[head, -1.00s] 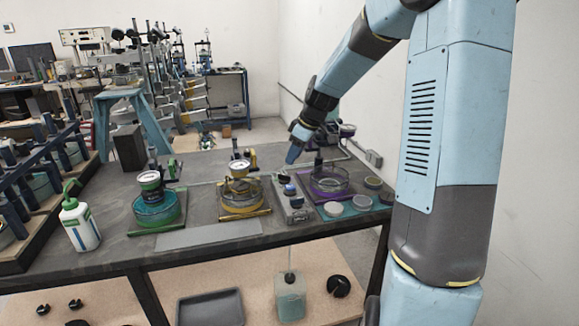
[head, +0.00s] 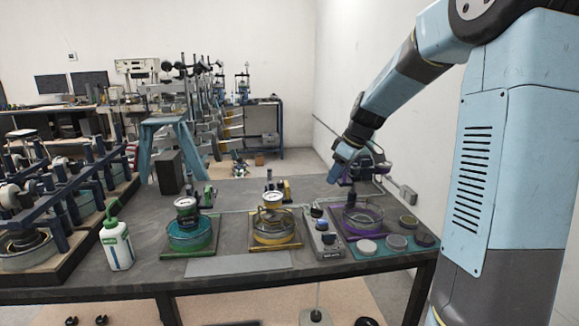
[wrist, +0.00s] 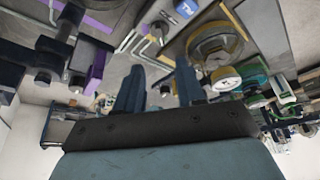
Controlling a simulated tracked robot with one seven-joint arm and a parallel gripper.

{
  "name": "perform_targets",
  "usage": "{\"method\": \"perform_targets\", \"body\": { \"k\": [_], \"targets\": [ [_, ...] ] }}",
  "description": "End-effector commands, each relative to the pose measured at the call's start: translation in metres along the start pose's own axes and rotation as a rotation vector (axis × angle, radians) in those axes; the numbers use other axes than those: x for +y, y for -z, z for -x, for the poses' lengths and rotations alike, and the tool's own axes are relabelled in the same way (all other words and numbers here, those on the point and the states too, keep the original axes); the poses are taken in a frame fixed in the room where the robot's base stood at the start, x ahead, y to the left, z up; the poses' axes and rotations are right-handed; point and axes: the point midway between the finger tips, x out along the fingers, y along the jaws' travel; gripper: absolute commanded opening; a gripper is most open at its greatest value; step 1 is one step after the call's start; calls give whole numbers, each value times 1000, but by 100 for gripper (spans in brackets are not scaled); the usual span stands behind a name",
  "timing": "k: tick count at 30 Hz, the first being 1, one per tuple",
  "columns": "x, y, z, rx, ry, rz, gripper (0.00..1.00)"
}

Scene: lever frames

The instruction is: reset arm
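My arm reaches in from the right in the head view. My gripper (head: 338,170) hangs above the back of the bench, behind and left of the purple-rimmed dish (head: 362,214). In the wrist view its two blue fingers (wrist: 160,86) stand apart with nothing visible between them. The bench appears upside down in that view. The yellow-framed dish (head: 274,236) with a gauge sits left of the grey control box (head: 325,240). That box also shows its blue button in the wrist view (wrist: 186,9). A green dish (head: 190,246) with a gauge stands further left.
A white bottle with green cap (head: 117,246) stands at the bench's left. A dark rack of blue posts (head: 60,215) is beyond it. Small round lids (head: 397,242) lie at the right on a teal mat. A grey plate (head: 237,264) lies on the clear front strip.

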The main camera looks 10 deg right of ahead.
Motion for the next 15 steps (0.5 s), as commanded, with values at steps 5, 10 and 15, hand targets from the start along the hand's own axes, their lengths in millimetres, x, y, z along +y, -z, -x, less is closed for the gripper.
{"method": "perform_targets", "body": {
  "k": [5, 10, 15],
  "targets": [
    [-25, -1, 14, -37, -35, -39, 38],
    [-64, -9, 38, -82, -99, -127, 38],
    [-103, -22, 63, -105, -168, -224, 38]
  ]
}}
